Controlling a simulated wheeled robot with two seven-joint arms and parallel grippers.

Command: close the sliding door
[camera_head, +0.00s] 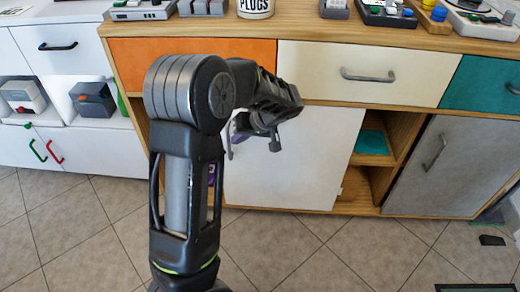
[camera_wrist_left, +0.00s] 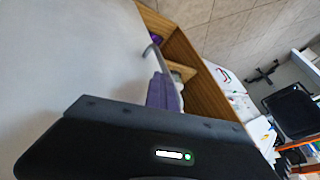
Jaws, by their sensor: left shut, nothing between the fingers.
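The white sliding door (camera_head: 300,165) stands in the lower front of the wooden cabinet, and it fills the left of the left wrist view (camera_wrist_left: 70,60). Its slim grey handle (camera_wrist_left: 151,50) is near the door's edge, just beyond my fingertips. My left gripper (camera_head: 240,130) is in front of the door's left part; its purple fingers (camera_wrist_left: 163,92) are shut and empty beside the door face. I cannot tell whether they touch it. A grey door (camera_head: 425,175) with a curved handle stands at the right. My arm hides part of the cabinet's left side. My right gripper is out of view.
An open shelf bay (camera_head: 375,150) lies between the two doors. Orange (camera_head: 190,49), cream (camera_head: 370,72) and teal drawers sit above. A white cabinet (camera_head: 60,100) stands at left. The tiled floor (camera_head: 330,250) in front is mostly clear.

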